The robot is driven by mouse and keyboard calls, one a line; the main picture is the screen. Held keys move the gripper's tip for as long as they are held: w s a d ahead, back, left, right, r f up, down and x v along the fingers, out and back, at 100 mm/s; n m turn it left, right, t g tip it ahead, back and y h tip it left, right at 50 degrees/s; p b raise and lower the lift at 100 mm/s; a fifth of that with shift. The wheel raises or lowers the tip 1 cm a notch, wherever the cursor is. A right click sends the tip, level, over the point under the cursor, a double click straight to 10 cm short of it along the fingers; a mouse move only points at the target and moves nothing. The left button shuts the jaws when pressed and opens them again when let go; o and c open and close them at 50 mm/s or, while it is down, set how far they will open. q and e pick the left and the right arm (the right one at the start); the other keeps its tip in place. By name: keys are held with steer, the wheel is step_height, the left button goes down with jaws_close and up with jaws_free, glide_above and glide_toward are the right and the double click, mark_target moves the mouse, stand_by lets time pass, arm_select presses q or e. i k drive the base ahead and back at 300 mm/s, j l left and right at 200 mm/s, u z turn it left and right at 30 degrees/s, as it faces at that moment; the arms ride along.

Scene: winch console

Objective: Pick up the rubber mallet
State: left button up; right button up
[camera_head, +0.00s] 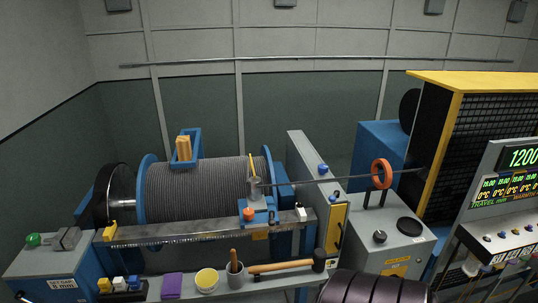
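The rubber mallet (282,267) lies on its side on the narrow grey shelf in front of the winch, low in the middle of the head view. Its pale wooden handle points left, and its black head (319,260) is at the right end. Nothing is seen holding it. Neither of my grippers can be made out in this view.
The winch drum (205,190) is behind. A dark ribbed shape (376,290) lies close at the bottom right.

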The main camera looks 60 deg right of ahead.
mark_target(318, 262)
steer(key=k+j+z, duration=0.1)
steer(key=z, duration=2.1)
